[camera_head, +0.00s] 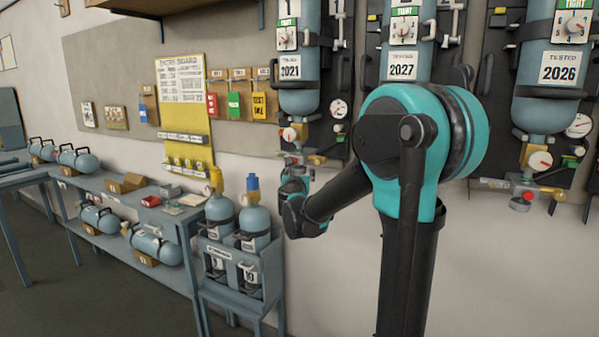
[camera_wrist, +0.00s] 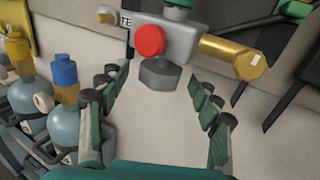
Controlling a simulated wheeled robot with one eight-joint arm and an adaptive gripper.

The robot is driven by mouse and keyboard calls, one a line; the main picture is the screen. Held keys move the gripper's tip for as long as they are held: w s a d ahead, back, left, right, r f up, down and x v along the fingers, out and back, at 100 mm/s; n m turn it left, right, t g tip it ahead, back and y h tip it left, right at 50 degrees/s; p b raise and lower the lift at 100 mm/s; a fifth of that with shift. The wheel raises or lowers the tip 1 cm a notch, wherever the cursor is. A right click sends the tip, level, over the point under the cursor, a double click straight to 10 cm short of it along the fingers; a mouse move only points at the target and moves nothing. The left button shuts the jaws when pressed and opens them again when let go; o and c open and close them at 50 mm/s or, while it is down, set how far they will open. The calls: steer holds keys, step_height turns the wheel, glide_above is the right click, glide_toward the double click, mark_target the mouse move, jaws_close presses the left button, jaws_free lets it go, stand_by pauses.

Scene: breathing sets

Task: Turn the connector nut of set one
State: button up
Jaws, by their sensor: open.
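Set one (camera_head: 298,60) hangs on the wall left of my arm, a blue-grey cylinder tagged 1 and 2021 with valve and gauge below. My gripper (camera_head: 293,168) is just under its valve, partly hidden by my own arm. In the wrist view my gripper (camera_wrist: 155,92) is open, its padded fingers spread to both sides. A dark grey faceted nut (camera_wrist: 160,74) hangs below a grey block with a red knob (camera_wrist: 150,41), in the gap near the fingertips. No contact shows. A brass hexagonal fitting (camera_wrist: 230,57) sticks out to the right. I cannot tell which is the connector nut.
Sets tagged 2027 (camera_head: 402,66) and 2026 (camera_head: 560,67) hang further right. A rack with two cylinders (camera_head: 256,225) stands below left of my gripper; one has a blue top (camera_wrist: 64,72). A bench (camera_head: 150,208) with more cylinders runs left. Bare wall lies below the sets.

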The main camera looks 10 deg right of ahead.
steer(key=shift+x, duration=1.35)
steer(key=c, duration=1.2)
steer(key=shift+m+h, duration=0.3)
steer(key=shift+h, duration=0.2)
